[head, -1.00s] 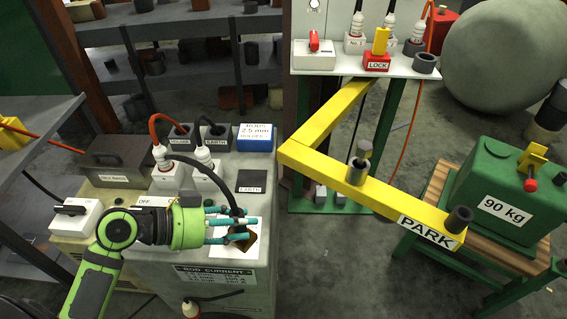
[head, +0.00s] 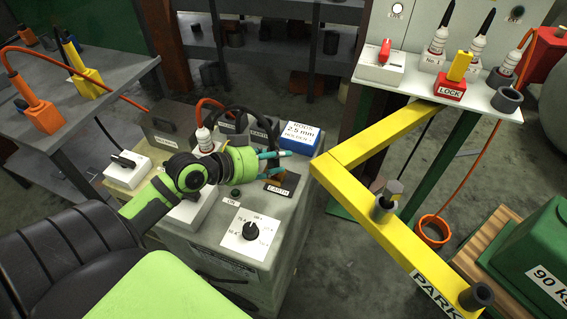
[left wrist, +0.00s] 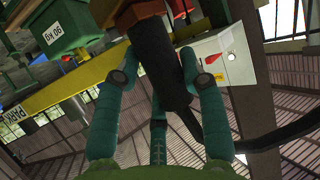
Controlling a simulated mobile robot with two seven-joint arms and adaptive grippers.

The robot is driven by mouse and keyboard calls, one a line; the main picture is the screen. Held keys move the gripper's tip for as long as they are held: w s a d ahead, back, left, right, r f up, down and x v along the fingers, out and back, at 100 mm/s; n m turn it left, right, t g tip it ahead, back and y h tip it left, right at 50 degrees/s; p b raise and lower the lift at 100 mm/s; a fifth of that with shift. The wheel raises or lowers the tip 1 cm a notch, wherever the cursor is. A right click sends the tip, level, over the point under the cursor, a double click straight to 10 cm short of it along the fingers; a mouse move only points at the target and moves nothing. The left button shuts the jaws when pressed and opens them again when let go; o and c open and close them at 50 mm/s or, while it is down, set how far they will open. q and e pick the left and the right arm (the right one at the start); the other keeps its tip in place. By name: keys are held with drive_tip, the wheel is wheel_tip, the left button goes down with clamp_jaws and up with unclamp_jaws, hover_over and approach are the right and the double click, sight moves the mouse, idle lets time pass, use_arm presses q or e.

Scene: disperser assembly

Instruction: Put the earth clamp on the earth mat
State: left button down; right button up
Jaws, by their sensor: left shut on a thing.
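My left gripper (head: 268,163) is shut on the earth clamp, a black-handled clamp with a brown head. In the left wrist view the clamp's black handle (left wrist: 163,72) lies between my teal fingers, with the brown head (left wrist: 140,14) beyond the fingertips. In the head view the clamp is mostly hidden by my fingers. The earth mat (head: 290,181) is a dark square by the EARTH label on the grey cabinet top. The gripper is over the mat's back left edge; I cannot tell whether the clamp touches it. My right gripper is not in view.
A dial panel (head: 250,235) is on the cabinet front of the mat. A blue rod box (head: 300,140) stands behind it. A yellow PARK arm (head: 385,210) runs along the right. Black and orange cables loop behind my gripper.

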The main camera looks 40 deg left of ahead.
use_arm(q)
drive_tip(key=shift+w+a+f, duration=0.1)
drive_tip(key=shift+w+f, duration=0.65)
drive_tip(key=shift+f, duration=0.3)
drive_tip(key=shift+w+a+f, duration=0.1)
drive_tip(key=shift+w+f, duration=0.65)
drive_tip(key=shift+f, duration=0.35)
drive_tip(key=shift+w+a+f, duration=0.1)
drive_tip(key=shift+w+f, duration=0.65)
drive_tip(key=shift+f, duration=0.3)
drive_tip(key=shift+f, duration=0.2)
drive_tip(key=c, duration=0.7)
unclamp_jaws()
drive_tip(key=shift+s+d, duration=0.1)
